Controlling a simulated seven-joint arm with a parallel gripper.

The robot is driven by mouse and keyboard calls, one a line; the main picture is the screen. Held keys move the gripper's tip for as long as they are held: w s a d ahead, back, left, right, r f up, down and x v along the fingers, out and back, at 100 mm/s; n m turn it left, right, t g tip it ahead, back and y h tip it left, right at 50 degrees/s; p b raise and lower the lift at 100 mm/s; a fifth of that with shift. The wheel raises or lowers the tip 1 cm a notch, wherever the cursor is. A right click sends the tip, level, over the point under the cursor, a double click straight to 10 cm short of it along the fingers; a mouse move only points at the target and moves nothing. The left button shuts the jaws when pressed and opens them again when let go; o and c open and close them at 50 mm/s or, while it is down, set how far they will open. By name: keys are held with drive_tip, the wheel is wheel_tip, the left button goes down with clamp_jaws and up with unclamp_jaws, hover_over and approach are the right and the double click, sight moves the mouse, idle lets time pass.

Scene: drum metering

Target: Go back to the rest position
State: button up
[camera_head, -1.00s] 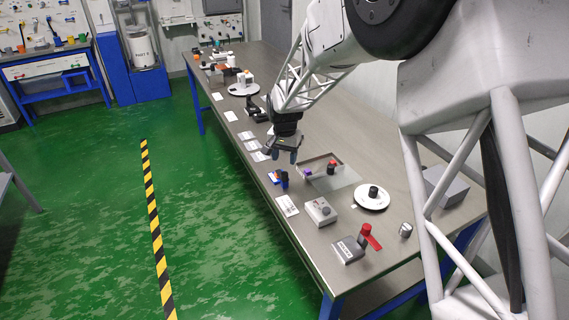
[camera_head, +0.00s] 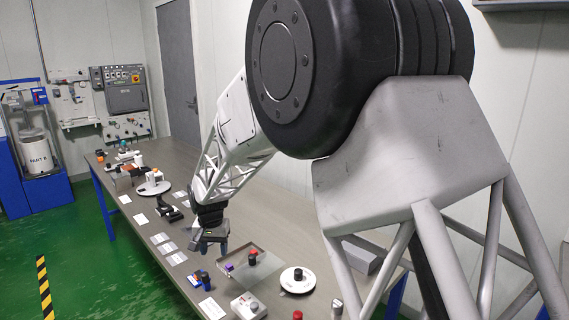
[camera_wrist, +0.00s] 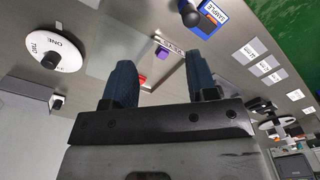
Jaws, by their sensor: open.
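My gripper (camera_head: 210,245) hangs above the long grey workbench (camera_head: 270,210), just left of a shallow clear tray (camera_head: 268,277). In the wrist view its two blue fingers (camera_wrist: 160,85) are spread apart with nothing between them. A red-topped piece (camera_head: 252,258) and a small purple piece (camera_head: 229,268) are at the tray, and the purple piece (camera_wrist: 162,54) also shows beyond the fingers. My arm reaches down from the upper right and hides part of the bench.
A white round plate (camera_head: 298,280) marked "ONE" in the wrist view lies right of the tray. A blue sample block (camera_head: 200,279) and a grey box (camera_head: 247,306) stand near the front edge. White cards (camera_head: 166,247) and another round plate (camera_head: 152,188) lie farther along. The floor left is open.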

drive_tip(key=s+d+r, duration=0.5)
drive_tip(key=d, duration=0.4)
drive_tip(key=s+d+r+t, duration=0.1)
drive_tip(key=s+d+r, duration=0.4)
drive_tip(key=d, duration=0.3)
drive_tip(key=s+d+r, duration=0.4)
drive_tip(key=s+d, duration=0.1)
drive_tip(key=d, duration=0.4)
drive_tip(key=s+d, duration=0.7)
drive_tip(key=s, duration=0.4)
drive_tip(key=s+d+t, duration=0.1)
drive_tip(key=s+d, duration=0.6)
drive_tip(key=s, duration=0.5)
drive_tip(key=shift+s+d+r, duration=0.15)
drive_tip(key=shift+s+d, duration=0.1)
drive_tip(key=shift+d, duration=0.05)
